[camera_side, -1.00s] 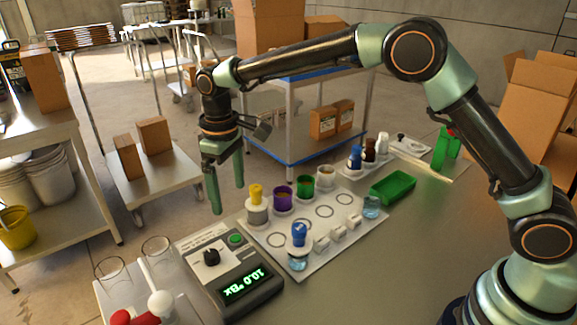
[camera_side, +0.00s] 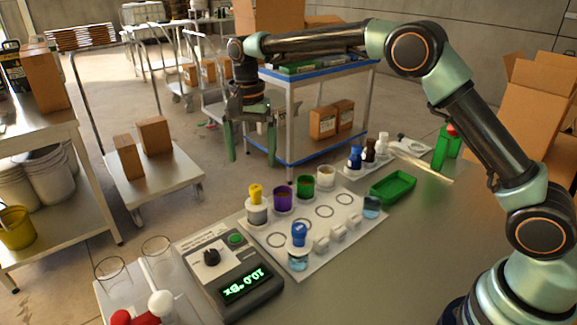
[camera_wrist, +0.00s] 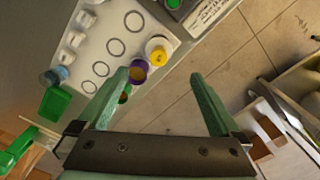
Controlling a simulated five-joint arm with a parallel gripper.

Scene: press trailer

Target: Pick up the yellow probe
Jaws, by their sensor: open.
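The yellow probe (camera_side: 256,192) stands upright in a white cup (camera_side: 257,212) at the left end of the back row on the white board. In the wrist view the yellow top (camera_wrist: 158,56) shows between the finger directions, beyond the fingertips. My gripper (camera_side: 252,158) is open and empty, pointing down, raised above and behind the cup row. In the wrist view its two green fingers (camera_wrist: 162,76) are spread wide.
A green cup (camera_side: 305,186) and another white cup (camera_side: 326,177) stand right of the purple one. A blue-topped bottle (camera_side: 298,238) and small white blocks sit in front. A meter (camera_side: 235,272) is at left; a green tray (camera_side: 392,187) at right.

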